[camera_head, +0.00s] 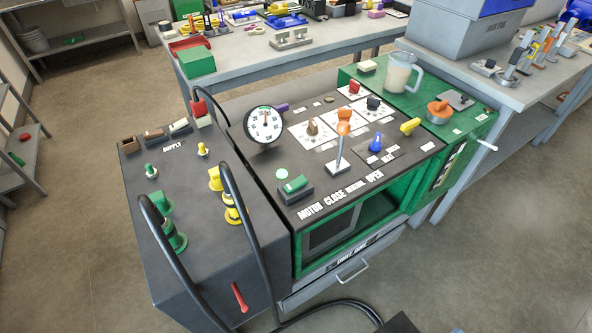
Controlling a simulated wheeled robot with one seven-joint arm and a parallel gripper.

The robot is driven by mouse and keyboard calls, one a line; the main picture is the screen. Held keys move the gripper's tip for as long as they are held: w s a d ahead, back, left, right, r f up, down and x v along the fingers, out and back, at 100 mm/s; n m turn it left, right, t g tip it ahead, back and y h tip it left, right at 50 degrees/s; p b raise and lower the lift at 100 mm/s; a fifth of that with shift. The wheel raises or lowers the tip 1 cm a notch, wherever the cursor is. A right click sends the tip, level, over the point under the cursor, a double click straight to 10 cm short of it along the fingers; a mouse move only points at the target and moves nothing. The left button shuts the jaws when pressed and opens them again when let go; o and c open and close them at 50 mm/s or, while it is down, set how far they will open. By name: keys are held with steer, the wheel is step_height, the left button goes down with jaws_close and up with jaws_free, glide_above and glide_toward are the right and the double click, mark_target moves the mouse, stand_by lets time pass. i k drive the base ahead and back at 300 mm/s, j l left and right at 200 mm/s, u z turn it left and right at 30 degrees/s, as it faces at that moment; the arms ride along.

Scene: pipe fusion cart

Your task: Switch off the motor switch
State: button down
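The motor switch (294,185) is a green rocker on a dark base. It sits at the front left of the cart's black top panel, just behind the white lettering "MOTOR". Its rocker looks tilted, but I cannot tell which position is on or off. The cart (370,205) has a black top and green sides. I cannot make out my gripper in this view; only a dark shape shows at the bottom edge, too cut off to identify. Nothing touches the switch.
A lever (341,150) with an orange knob stands right of the switch, and a round gauge (264,124) stands behind it. Black hoses (259,225) arch up at the left. A blender-like jug (398,75) stands at the back right. Floor is clear at the lower right.

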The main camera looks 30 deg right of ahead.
mark_target(291, 186)
steer(key=k+j, duration=0.1)
steer(key=j, duration=0.4)
steer(key=k+j, duration=0.1)
steer(key=j, duration=0.4)
steer(key=k+j, duration=0.15)
steer(key=j, duration=0.15)
steer(key=k+j, duration=0.15)
steer(key=j+u, duration=0.05)
steer(key=j, duration=0.05)
